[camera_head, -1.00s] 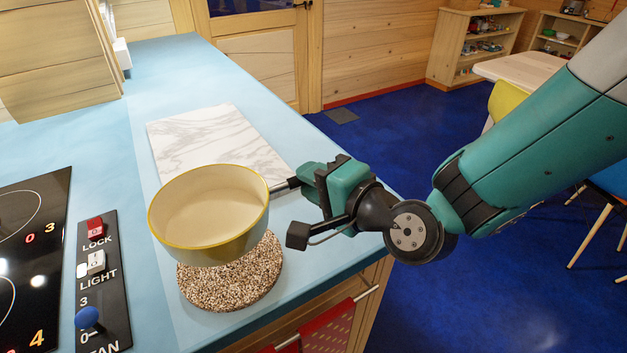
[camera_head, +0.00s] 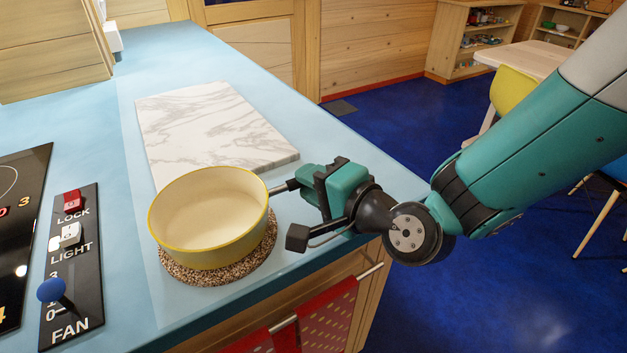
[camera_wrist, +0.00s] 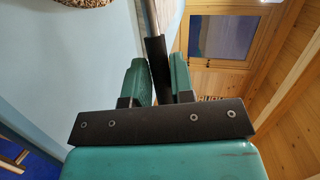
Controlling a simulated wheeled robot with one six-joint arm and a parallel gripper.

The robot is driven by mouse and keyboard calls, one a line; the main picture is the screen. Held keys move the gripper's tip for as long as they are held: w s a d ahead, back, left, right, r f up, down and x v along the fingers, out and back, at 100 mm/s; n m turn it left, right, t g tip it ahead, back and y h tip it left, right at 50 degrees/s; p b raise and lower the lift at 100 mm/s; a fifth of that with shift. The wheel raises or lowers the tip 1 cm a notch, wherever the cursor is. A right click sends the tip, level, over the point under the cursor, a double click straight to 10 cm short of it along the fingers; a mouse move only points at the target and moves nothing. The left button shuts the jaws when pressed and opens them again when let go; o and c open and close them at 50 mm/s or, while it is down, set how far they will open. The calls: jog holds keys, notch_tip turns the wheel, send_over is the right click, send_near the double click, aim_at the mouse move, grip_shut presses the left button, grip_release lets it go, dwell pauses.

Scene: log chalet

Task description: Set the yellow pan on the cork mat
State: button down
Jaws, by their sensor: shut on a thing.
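The yellow pan (camera_head: 208,217) has a cream inside and a yellow rim. It is upright over the cork mat (camera_head: 222,275), a round speckled brown mat on the blue counter. The pan hides most of the mat; its front and right edge show. I cannot tell whether the pan touches the mat or hangs just above it. My gripper (camera_head: 300,184) is shut on the pan's handle at the pan's right. In the wrist view the handle (camera_wrist: 157,45) runs between my fingers (camera_wrist: 156,80), and a bit of the mat (camera_wrist: 92,3) shows at the top edge.
A white marble board (camera_head: 205,130) lies just behind the pan. A black control panel (camera_head: 72,265) with switches and a blue knob, and a cooktop (camera_head: 20,230), are at the left. The counter's edge runs close by the mat's right side.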

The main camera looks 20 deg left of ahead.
jog(key=shift+f+b, duration=0.3)
jog(key=shift+b, duration=0.1)
jog(key=c, duration=1)
grip_release()
jog(key=shift+o, duration=0.5)
jog(key=shift+f, duration=0.1)
